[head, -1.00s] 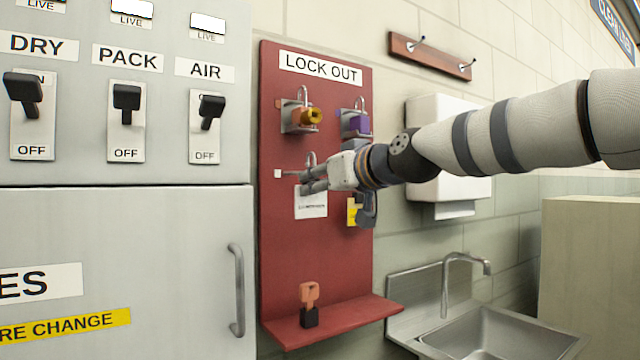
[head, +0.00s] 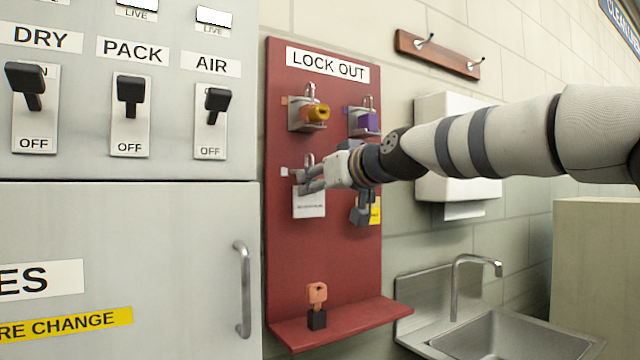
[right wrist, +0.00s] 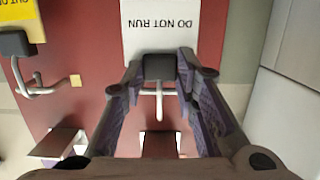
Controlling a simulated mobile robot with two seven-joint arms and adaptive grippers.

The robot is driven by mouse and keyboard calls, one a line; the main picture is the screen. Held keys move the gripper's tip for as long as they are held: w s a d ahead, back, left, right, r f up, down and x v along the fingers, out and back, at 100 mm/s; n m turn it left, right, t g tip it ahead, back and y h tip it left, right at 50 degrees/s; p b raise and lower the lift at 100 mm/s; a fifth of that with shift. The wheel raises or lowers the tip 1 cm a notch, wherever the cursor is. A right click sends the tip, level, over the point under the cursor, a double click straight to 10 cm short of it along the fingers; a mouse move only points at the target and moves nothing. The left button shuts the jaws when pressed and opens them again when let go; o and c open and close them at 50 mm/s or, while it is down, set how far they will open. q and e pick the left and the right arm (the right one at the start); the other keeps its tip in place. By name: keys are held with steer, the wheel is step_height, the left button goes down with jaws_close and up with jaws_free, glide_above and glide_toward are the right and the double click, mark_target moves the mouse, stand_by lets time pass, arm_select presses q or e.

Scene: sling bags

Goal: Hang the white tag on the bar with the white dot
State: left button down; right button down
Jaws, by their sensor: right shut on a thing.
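The white tag (head: 309,205), printed DO NOT RUN, is in front of the red board. It also shows in the right wrist view (right wrist: 160,28), upside down. My right gripper (head: 306,184) is shut on the tag's dark block, which shows between the fingers in the wrist view (right wrist: 158,66). The white dot (head: 285,172) is on the board just left of my fingertips. The pale bar (right wrist: 158,106) passes by the dark block between the fingers. I cannot tell whether the tag is around the bar or only in front of it. My left gripper is out of view.
An orange-yellow lock (head: 317,112) and a purple lock (head: 367,122) are above. A yellow tag (head: 375,210) hangs on a bar to the right. An orange key (head: 317,292) stands on the ledge (head: 345,322). A towel dispenser (head: 455,188) is behind my arm.

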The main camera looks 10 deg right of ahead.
steer(key=shift+f, duration=1.05)
steer(key=c, duration=1.2)
jaws_free()
steer(key=o, duration=0.4)
